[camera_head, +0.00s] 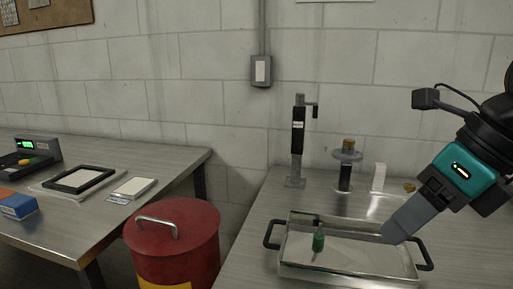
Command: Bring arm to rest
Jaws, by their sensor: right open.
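My right arm comes in from the right edge. Its gripper (394,232) points down and left, its tip over the right part of a metal tray (288,240) with dark handles. I see nothing held in it. A small green bottle-like item (318,242) stands in the tray, left of the gripper and apart from it. My left gripper is not in view.
A dark stand (298,140), a round-topped holder (346,170) and a white card (378,177) stand behind the tray. A red drum (172,245) stands between the tables. The left table (150,165) holds a black frame (80,179) and a blue box (18,206).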

